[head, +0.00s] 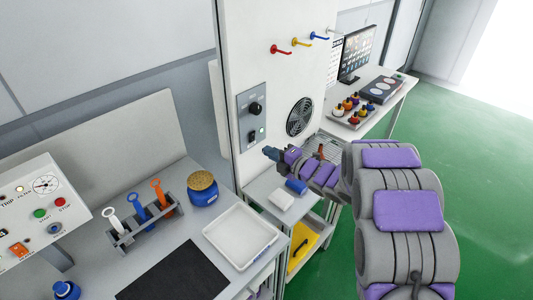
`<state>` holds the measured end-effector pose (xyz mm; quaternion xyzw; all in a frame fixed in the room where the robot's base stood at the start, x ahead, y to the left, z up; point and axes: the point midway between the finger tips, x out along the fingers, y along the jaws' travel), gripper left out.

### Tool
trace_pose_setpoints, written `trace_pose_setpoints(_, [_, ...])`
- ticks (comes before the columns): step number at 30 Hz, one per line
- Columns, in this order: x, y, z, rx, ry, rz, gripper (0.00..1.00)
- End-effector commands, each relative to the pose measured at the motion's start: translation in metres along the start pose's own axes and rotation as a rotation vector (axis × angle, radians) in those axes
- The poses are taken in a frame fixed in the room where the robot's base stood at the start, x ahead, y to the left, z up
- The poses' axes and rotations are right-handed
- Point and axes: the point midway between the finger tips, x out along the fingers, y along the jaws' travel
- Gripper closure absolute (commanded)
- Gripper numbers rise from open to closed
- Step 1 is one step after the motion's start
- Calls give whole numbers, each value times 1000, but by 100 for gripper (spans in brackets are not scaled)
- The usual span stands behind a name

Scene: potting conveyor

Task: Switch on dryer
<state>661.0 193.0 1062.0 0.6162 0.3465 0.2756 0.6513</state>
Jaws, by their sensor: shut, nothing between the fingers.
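A tall white cabinet (288,75), seemingly the dryer, stands in the middle of the head view. A grey control panel (243,122) on its front carries a black round knob (255,108) and, below it, a small dark switch (252,136) with a pale greenish spot beside it. A round black fan grille (299,117) is to the right of the panel. My gripper (268,153) is shut and empty, just below and right of the panel's lower edge, pointing left. It appears apart from the switch; the exact gap in depth cannot be told.
Below my gripper is a small cart (257,190) with a white box and a blue roll. The left bench holds a white tray (240,236), a tool rack (146,226) and a blue jar (202,190). Coloured hooks (301,42) stick out above. Green floor is free at right.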

Motion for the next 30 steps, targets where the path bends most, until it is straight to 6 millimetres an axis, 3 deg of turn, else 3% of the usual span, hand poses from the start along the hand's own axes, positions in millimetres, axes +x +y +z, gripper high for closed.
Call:
trace_pose_setpoints(10, [-41, -12, -8, -7, -5, -15, 100])
trace_pose_setpoints(19, [-89, -21, 1, 2, -3, -2, 100])
trace_pose_setpoints(23, [-94, -22, 2, 3, -3, 0, 100])
trace_pose_setpoints(30, [-84, -22, -6, -4, -2, -8, 100])
